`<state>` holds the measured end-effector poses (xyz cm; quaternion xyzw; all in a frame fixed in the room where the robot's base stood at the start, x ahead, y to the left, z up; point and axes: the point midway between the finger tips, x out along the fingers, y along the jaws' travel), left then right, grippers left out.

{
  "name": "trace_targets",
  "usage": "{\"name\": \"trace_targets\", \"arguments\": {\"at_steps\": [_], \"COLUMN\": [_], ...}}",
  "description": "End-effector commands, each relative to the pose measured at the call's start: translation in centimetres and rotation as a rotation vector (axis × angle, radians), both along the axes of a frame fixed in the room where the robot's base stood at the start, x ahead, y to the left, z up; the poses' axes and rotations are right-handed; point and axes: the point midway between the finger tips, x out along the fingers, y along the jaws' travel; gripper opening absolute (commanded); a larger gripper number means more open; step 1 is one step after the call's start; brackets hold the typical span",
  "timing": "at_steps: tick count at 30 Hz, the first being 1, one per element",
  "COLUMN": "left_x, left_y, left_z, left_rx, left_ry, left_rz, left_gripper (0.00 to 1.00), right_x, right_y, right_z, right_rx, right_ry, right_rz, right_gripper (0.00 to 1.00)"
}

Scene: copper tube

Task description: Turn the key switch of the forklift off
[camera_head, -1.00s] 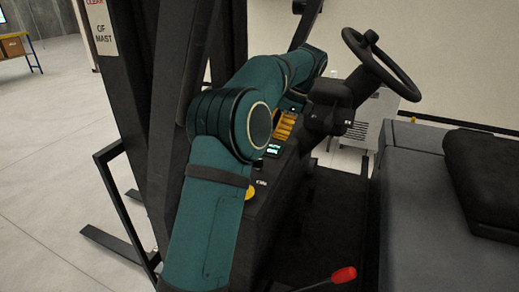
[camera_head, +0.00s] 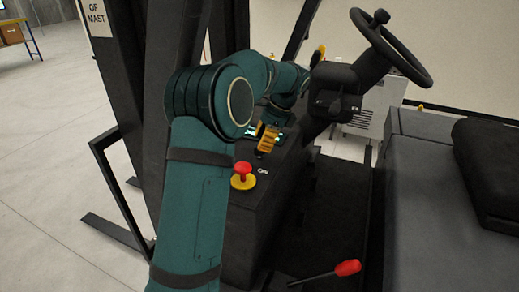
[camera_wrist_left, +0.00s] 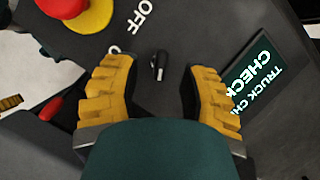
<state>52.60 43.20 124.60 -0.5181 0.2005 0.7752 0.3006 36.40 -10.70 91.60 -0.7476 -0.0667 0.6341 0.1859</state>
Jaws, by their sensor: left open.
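The key switch (camera_wrist_left: 158,66) shows in the left wrist view as a small dark key standing on the dark console panel. A white "OFF" label (camera_wrist_left: 140,16) is printed beyond it. My left gripper (camera_wrist_left: 160,90) is open and empty. Its two yellow ribbed fingers are on either side of the key, apart from it, with the key near the level of the fingertips. In the head view my left gripper (camera_head: 267,139) is over the forklift console (camera_head: 262,215), and I cannot make out the key there. My right gripper is not in view.
A red emergency button on a yellow base (camera_head: 243,175) stands close to the gripper. A lit display (camera_wrist_left: 258,76) lies to the right in the wrist view. The steering wheel (camera_head: 424,73), a red-knobbed lever (camera_head: 347,268) and the seat (camera_head: 490,165) are to the right.

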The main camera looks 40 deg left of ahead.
Motion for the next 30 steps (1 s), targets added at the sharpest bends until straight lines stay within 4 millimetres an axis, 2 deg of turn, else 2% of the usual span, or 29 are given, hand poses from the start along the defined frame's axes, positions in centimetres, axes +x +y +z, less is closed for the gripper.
{"name": "trace_targets", "arguments": {"at_steps": [6, 17, 20, 21, 30], "left_x": [-0.6, -0.7, -0.7, -0.7, -0.7], "left_y": [0.6, 0.7, 0.7, 0.7, 0.7], "left_z": [-2.0, -2.4, -2.3, -2.3, -2.4], "left_rx": [0.0, 0.001, 0.001, 0.001, 0.0], "left_ry": [0.001, -0.001, -0.001, -0.001, 0.0], "left_rz": [0.0, 0.0, 0.0, 0.0, 0.001], "left_gripper": [0.42, 0.42, 0.14, 0.0, 0.0], "right_x": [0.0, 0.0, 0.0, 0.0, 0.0], "right_y": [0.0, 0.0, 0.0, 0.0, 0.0], "right_z": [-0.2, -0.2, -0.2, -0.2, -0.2], "right_rx": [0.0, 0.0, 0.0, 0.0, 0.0], "right_ry": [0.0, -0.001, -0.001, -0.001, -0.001], "right_rz": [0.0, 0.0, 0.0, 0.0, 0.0], "right_gripper": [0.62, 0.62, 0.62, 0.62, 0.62]}}
